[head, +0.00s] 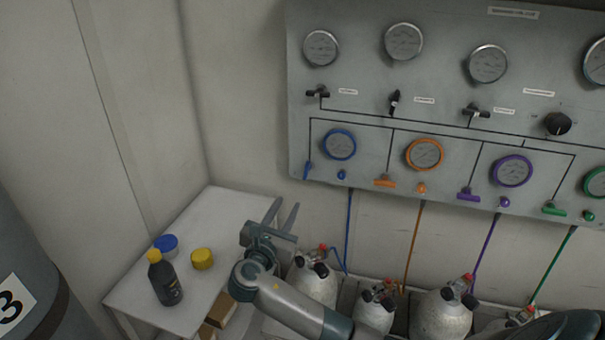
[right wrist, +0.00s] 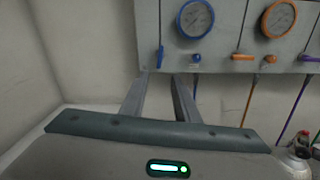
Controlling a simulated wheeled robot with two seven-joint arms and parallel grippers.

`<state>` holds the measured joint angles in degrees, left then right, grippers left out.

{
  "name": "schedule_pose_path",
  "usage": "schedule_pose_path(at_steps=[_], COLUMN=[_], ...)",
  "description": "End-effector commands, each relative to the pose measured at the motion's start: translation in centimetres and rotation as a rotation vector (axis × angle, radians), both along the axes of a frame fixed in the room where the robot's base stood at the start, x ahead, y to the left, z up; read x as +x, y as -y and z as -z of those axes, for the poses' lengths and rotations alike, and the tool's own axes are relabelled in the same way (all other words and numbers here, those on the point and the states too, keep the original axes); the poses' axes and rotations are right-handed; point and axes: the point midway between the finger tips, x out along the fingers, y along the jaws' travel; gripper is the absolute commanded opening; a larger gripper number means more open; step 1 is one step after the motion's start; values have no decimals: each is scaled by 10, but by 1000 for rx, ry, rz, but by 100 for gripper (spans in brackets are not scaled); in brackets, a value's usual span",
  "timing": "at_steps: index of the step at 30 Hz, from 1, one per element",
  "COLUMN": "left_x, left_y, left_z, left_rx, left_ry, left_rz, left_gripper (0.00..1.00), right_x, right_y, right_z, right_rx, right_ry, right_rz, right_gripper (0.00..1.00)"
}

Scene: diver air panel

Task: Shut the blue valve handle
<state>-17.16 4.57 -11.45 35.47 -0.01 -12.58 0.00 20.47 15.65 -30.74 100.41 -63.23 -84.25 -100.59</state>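The blue valve handle (head: 307,170) is at the lower left of the grey panel, below the blue-rimmed gauge (head: 339,144). It points up and down, while the orange, purple and green handles lie level. My right gripper (head: 282,212) is below and left of the blue handle, apart from it, with its two fingers spread and nothing between them. In the right wrist view, the blue handle (right wrist: 159,57) shows just above the gap between the open fingertips (right wrist: 160,82). My left gripper is not in view.
A small blue knob (head: 342,175) sits right of the handle, and the orange handle (head: 385,181) is farther right. Hoses run down to several grey cylinders (head: 441,315). A white table (head: 213,205) holds a dark bottle (head: 165,280), a blue lid (head: 166,243) and a yellow jar (head: 202,259).

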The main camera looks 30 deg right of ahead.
Motion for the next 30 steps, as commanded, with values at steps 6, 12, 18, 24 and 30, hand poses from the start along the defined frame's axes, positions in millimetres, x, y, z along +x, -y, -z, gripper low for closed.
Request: schedule_pose_path(at_steps=[6,12,18,24,30], left_x=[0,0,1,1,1], left_y=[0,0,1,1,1], left_z=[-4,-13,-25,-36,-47], left_rx=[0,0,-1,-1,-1], left_ry=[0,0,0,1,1], left_rz=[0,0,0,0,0], left_gripper=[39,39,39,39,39], right_x=[6,20,42,65,87], right_y=[7,24,50,77,103], right_z=[-1,-3,-4,-4,-3], right_rx=[-1,-2,-2,-1,-1], right_ry=[-2,-1,-1,-2,-2], right_rz=[1,1,2,2,2], right_gripper=[28,28,28,28,28])
